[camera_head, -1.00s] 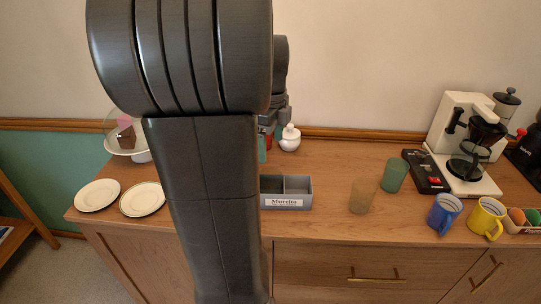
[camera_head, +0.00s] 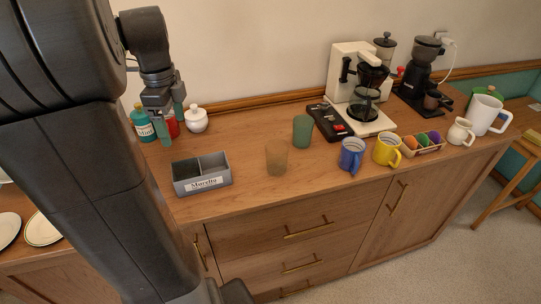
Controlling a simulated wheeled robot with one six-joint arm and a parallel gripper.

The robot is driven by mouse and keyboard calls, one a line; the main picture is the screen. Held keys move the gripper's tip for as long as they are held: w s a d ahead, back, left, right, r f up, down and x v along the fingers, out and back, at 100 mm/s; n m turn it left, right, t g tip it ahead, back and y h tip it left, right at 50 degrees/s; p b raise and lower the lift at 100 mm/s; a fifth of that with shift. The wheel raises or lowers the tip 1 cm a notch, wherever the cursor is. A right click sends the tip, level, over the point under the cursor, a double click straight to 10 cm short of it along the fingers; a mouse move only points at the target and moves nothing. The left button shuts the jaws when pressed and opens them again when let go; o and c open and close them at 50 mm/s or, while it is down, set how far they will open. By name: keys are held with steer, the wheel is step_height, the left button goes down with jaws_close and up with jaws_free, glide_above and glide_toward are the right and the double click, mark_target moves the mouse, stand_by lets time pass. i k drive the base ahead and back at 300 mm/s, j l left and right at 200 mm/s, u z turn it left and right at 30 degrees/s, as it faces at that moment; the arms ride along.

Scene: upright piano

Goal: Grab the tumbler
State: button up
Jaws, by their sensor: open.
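Two tumblers stand upright on the wooden cabinet top: an amber one (camera_head: 277,158) near the front edge and a green one (camera_head: 303,131) just behind it to the right. My gripper (camera_head: 169,122) points down at the back left of the cabinet, open, with nothing seen between its fingers. It is well to the left of both tumblers and apart from them. It partly hides a red item and is close to a teal bottle (camera_head: 143,122).
A grey divided box (camera_head: 202,183) sits between my arm and the amber tumbler. A blue mug (camera_head: 351,155), a yellow mug (camera_head: 387,149) and a coffee maker (camera_head: 361,90) stand right of the tumblers. A white sugar pot (camera_head: 196,119) is beside my gripper.

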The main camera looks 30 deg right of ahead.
mark_target(276, 150)
steer(key=k+l+u, duration=0.15)
steer(key=l, duration=0.3)
steer(key=k+l+u, duration=0.15)
steer(key=l, duration=0.3)
steer(key=k+l+u, duration=0.15)
steer(key=l, duration=0.25)
steer(key=k+l+u, duration=0.15)
steer(key=k+l, duration=0.2)
